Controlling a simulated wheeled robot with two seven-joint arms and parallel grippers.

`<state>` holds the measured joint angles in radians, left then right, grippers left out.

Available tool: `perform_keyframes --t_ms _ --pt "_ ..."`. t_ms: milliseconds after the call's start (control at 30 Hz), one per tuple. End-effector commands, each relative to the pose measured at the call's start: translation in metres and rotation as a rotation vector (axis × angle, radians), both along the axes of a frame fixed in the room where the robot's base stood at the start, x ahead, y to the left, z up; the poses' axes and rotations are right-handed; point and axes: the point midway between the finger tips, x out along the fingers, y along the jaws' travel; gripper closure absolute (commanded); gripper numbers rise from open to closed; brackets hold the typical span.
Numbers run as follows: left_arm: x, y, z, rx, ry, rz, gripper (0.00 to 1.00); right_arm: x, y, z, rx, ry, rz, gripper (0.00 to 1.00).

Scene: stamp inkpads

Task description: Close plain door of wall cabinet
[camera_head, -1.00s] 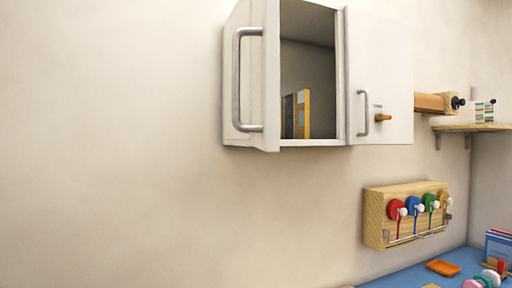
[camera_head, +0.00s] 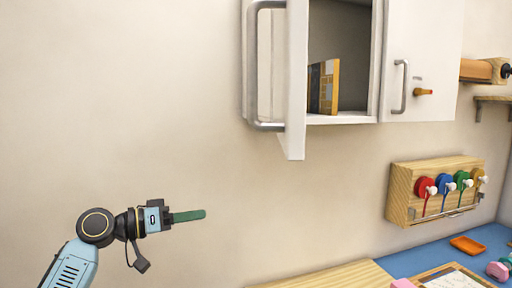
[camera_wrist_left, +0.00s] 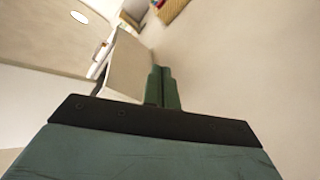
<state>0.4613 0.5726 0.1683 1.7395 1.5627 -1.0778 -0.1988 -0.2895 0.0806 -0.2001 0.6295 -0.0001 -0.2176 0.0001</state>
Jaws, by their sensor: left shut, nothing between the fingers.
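The wall cabinet (camera_head: 340,118) hangs on the wall at the upper middle of the head view. Its left, plain door (camera_head: 297,80) stands open, swung out from the left side, with a long metal handle (camera_head: 252,70) on its outer face. The right door (camera_head: 425,60) is shut and has a handle and a small orange knob. My left gripper (camera_head: 188,216) is below and left of the open door, apart from it, with its green fingers together and empty. The fingers also show in the left wrist view (camera_wrist_left: 162,88). My right gripper is out of view.
Below right, a wooden rack (camera_head: 402,195) with several coloured reels is on the wall above a blue work surface (camera_head: 405,240). A wooden board (camera_head: 330,277) lies at the bottom. The wall left of the cabinet is clear.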

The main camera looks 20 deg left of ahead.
Motion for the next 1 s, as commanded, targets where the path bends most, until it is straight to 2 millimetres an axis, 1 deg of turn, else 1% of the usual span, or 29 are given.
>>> perform_keyframes --t_ms 33,67,100,167,200,300,400,500,567,667,1000 --pt "-0.025 -0.010 0.058 0.021 -0.102 -0.085 1.00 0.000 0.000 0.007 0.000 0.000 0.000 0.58" --pt "-0.042 -0.017 0.084 0.033 -0.152 -0.136 1.00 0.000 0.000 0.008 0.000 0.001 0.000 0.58" --pt "-0.064 -0.025 0.113 0.054 -0.215 -0.202 1.00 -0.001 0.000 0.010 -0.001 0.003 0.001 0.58" --pt "-0.098 -0.036 0.147 0.091 -0.296 -0.292 1.00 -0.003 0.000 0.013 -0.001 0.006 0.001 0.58" --pt "-0.119 -0.043 0.164 0.118 -0.343 -0.346 1.00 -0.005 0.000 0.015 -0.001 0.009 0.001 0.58" --pt "-0.161 -0.055 0.189 0.177 -0.427 -0.447 1.00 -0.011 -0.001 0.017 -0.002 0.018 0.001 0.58" --pt "-0.182 -0.062 0.199 0.210 -0.468 -0.501 1.00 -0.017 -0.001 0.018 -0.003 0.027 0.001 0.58" --pt "-0.186 -0.070 0.201 0.218 -0.478 -0.518 1.00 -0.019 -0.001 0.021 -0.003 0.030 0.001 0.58" --pt "-0.184 -0.077 0.201 0.217 -0.478 -0.519 1.00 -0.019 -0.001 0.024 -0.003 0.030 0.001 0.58" --pt "-0.180 -0.094 0.202 0.215 -0.477 -0.519 1.00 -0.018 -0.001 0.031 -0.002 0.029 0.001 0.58" --pt "-0.160 -0.163 0.203 0.211 -0.478 -0.518 1.00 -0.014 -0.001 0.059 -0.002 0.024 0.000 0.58"
